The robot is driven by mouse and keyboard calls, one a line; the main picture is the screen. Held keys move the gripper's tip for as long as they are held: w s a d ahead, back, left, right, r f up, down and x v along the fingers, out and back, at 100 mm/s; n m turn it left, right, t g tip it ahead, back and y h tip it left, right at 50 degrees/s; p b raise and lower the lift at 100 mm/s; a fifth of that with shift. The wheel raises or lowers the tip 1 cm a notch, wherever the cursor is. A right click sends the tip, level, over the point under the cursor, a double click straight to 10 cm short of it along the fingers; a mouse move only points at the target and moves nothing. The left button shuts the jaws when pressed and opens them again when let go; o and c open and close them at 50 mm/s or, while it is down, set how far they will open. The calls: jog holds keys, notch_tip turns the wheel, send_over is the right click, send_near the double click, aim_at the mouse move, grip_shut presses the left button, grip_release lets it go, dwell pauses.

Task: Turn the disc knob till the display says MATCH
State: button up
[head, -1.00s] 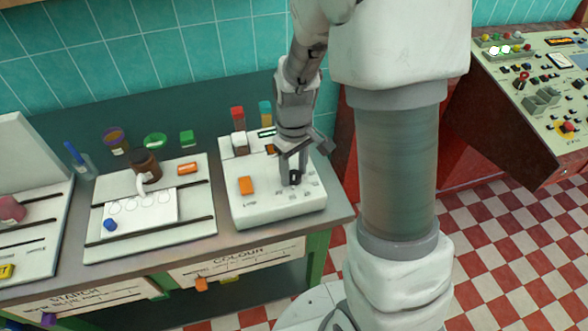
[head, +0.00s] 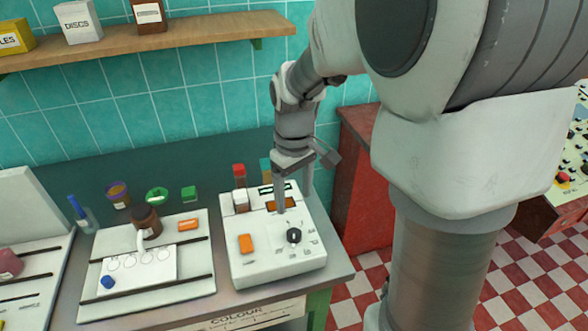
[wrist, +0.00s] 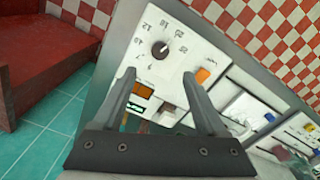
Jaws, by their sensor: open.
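The black disc knob (head: 294,236) sits on the right of a white instrument box, inside a ring of printed marks. It also shows in the wrist view (wrist: 160,48), with numbers around it. An amber display (head: 281,204) is set behind the knob on the box; it shows in the wrist view (wrist: 143,90), but I cannot read any word on it. My gripper (head: 294,201) is open and empty, pointing down above the back of the box, apart from the knob. In the wrist view its two fingers (wrist: 159,73) are spread, with the knob beyond their tips.
The white box (head: 260,262) also carries an orange button (head: 246,243) and a white block (head: 241,201). Red (head: 239,176) and teal containers stand behind it. A wooden shelf (head: 200,30) hangs above.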

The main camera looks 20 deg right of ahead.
notch_tip(320, 180, up, 6)
dwell(0.5)
jog(key=s+r+m+t, duration=0.2)
jog(key=s+r, duration=0.1)
jog(key=s, duration=0.4)
jog(key=s+r+m+t, duration=0.3)
jog(key=s, duration=0.5)
jog(key=shift+s+a+t, duration=0.15)
jog(key=shift+s+t, duration=0.05)
jog(key=shift+t, duration=0.1)
jog(key=shift+c, duration=0.2)
dwell(0.4)
